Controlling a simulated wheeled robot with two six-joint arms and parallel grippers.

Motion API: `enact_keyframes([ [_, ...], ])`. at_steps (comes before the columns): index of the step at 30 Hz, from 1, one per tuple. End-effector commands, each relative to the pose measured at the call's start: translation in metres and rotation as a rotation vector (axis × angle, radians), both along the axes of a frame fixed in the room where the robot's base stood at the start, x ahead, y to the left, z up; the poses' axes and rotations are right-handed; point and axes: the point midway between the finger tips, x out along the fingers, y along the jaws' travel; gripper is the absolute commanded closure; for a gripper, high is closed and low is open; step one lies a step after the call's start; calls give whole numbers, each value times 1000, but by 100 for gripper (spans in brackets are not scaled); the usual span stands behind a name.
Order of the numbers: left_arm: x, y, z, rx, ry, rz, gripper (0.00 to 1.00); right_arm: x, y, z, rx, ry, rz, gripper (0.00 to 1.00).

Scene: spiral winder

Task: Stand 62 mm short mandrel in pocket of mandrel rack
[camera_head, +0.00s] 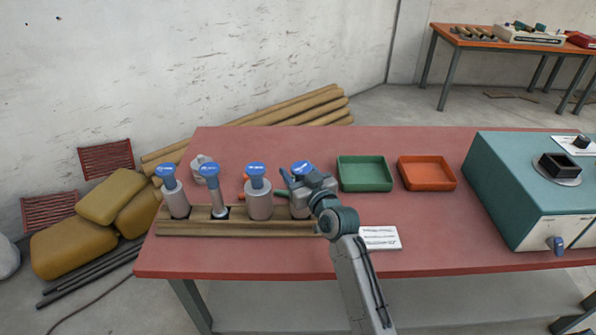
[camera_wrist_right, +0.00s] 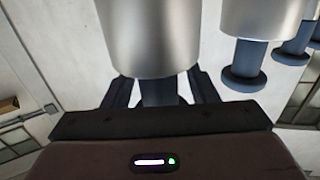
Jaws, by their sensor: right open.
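Several grey mandrels with blue caps stand in a row in the wooden mandrel rack (camera_head: 235,229) in the head view. The rightmost mandrel (camera_head: 301,167) is at my right gripper (camera_head: 307,178), and the arm partly hides its body and its pocket. In the right wrist view, this mandrel's body (camera_wrist_right: 150,38) fills the upper middle, and its dark neck is between my open right fingers (camera_wrist_right: 158,92). The cap labels are too small to read, so I cannot tell which mandrel is the 62 mm short one. My left gripper is not in view.
A green tray (camera_head: 364,173) and an orange tray (camera_head: 427,173) stand right of the rack. A white card (camera_head: 380,238) lies near the front. A teal machine (camera_head: 530,190) takes up the right end. The table (camera_head: 430,235) is clear between card and machine.

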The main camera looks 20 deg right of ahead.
Motion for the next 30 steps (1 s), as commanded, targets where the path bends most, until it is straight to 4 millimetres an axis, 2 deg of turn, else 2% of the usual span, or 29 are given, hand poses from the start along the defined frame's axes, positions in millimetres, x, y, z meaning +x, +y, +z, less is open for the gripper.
enact_keyframes([
  [5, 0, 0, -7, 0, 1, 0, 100, -22, -5, -2, -2, -1, -1, 47],
  [12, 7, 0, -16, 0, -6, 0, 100, -70, -14, -2, -2, -2, -1, 47],
  [16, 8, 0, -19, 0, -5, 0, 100, -90, -18, -1, -3, -2, -1, 47],
  [21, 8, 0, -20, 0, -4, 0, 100, -103, -20, 0, -1, -2, 0, 47],
  [30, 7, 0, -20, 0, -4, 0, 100, -105, -20, 1, 0, -3, 0, 47],
])
